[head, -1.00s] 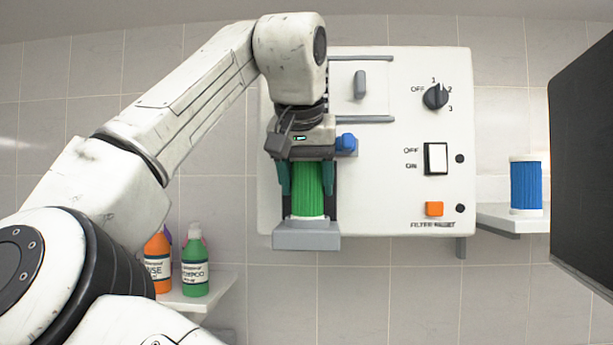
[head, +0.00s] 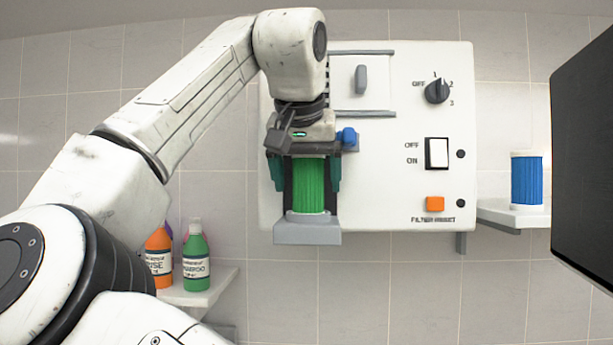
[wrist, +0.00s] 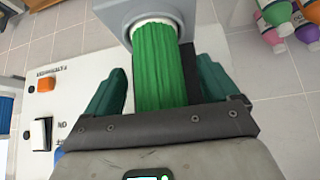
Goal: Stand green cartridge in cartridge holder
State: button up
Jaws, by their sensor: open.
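The green cartridge (head: 308,190) is a ribbed cylinder standing upright, its lower end in the grey cartridge holder (head: 307,233) at the panel's lower left. In the wrist view, the cartridge (wrist: 162,75) has a pale end ring seated in the round opening of the holder (wrist: 115,18). My gripper (head: 305,187) is above it, pointing down. Its two teal fingers are open, one on each side of the cartridge. The wrist view also shows my gripper (wrist: 160,72) with gaps between fingers and cartridge. The cartridge's top end is hidden by the gripper body.
The white panel (head: 390,190) carries a dial (head: 437,90), a rocker switch (head: 436,153) and an orange button (head: 435,204). A blue cartridge (head: 526,180) stands on the right shelf. Bottles (head: 195,257) stand at lower left. A dark slab (head: 585,170) borders the right.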

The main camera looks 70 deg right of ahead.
jog(key=b+v, duration=0.1)
jog(key=v, duration=0.9)
jog(key=shift+a+r, duration=0.2)
jog(key=shift+r, duration=0.2)
jog(key=shift+a, duration=0.1)
